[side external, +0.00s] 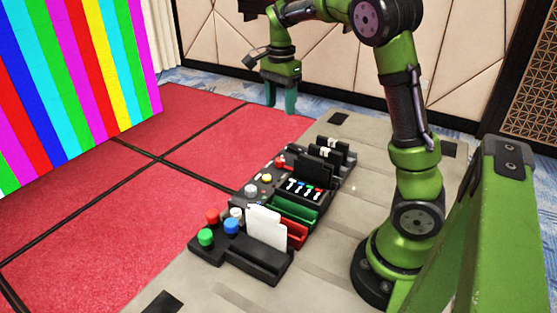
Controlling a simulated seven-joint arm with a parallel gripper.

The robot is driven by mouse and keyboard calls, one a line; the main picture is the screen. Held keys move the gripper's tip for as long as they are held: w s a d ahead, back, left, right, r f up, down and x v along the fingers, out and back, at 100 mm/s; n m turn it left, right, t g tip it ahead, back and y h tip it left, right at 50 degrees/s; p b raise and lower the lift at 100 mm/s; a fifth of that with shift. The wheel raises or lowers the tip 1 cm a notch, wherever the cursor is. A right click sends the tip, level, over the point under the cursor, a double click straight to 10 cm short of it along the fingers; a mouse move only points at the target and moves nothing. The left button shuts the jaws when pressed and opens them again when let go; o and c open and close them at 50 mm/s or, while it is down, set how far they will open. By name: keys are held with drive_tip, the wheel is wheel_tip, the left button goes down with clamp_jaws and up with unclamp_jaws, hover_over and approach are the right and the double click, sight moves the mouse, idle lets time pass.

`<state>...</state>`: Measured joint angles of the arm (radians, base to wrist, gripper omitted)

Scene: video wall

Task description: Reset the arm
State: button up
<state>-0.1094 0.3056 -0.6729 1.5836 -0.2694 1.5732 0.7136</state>
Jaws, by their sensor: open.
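My gripper (281,100) is at the upper middle of the side external view. Its two teal fingers point down and stand apart, with nothing between them. It hangs in the air beyond the far end of the black console (262,262), touching nothing. My green arm is bent over from its base on the right of the beige table, with the upper links cut off by the top edge of the picture.
The console on the beige table (225,290) carries coloured buttons, including a green one (205,237), and slots with white cards (266,228). A striped video wall (75,80) stands at the left over red floor panels (95,215). A green post (500,215) rises at the right.

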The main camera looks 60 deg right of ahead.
drive_tip(key=s+a+r+n+t+y, duration=0.1)
drive_tip(key=s+a+n+t, duration=0.2)
drive_tip(key=s+a+n, duration=0.4)
drive_tip(key=s+a+r+n+t+y, duration=0.1)
drive_tip(key=s+a+n+t, duration=0.3)
drive_tip(key=a+n, duration=0.5)
drive_tip(key=s+a, duration=0.2)
drive_tip(key=a, duration=0.2)
drive_tip(key=shift+s+a, duration=0.2)
drive_tip(key=shift+s, duration=0.2)
